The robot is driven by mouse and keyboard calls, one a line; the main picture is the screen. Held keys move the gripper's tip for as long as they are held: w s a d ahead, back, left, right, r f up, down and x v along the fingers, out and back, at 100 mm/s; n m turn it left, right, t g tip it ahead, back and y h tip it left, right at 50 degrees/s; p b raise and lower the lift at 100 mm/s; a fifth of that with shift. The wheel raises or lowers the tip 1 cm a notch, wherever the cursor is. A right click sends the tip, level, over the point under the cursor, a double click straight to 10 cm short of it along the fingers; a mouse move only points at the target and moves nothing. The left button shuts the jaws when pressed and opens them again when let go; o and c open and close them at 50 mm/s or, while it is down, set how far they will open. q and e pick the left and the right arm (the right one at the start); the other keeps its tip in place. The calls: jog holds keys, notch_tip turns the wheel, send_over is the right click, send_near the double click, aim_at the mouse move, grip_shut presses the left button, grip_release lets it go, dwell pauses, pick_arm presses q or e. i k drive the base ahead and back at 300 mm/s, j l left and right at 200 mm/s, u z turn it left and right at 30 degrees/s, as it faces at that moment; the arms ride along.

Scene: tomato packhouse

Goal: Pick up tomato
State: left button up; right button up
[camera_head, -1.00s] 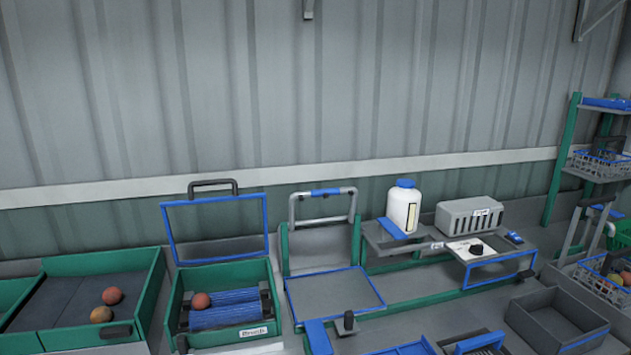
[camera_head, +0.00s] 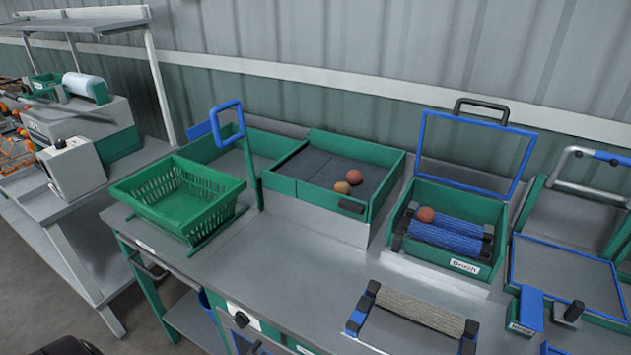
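Two tomatoes lie close together on the dark bed of a green-sided tray: a red one (camera_head: 353,177) and an orange one (camera_head: 342,187) just in front of it. A third, reddish tomato (camera_head: 426,214) sits on the blue brush rollers in a green box (camera_head: 470,267) labelled like "Brush". Neither gripper shows in the head view. A dark shape at the bottom left edge is too cropped to make out.
An empty green basket (camera_head: 190,208) stands left on the grey bench (camera_head: 262,290). A roller stand (camera_head: 412,312) sits at the front. A blue-framed tray (camera_head: 565,275) is at right. Bench space between basket and roller stand is clear. A second table (camera_head: 50,200) stands far left.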

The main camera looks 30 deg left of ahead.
aim_at(341, 187)
jog(key=u, duration=0.85)
